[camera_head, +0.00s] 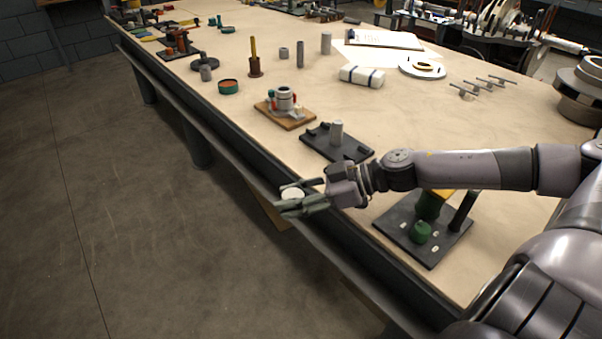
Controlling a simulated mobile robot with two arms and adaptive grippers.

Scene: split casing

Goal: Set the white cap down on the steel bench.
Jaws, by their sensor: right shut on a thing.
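The white cap (292,193) is a small round piece. My right gripper (298,198) is shut on it, with a finger on either side, at the near edge of the bench. In this view the cap shows over the bench's front edge and the floor; I cannot tell its exact height. The steel bench (350,113) is a long table with a pale tan top and a dark edge, running from the lower right to the upper left. My left gripper is not in view.
A dark plate with a grey peg (337,133) lies just beyond my right gripper. A wooden board with a small fixture (285,105) is behind it. A dark plate with green parts (421,232) sits beside my forearm.

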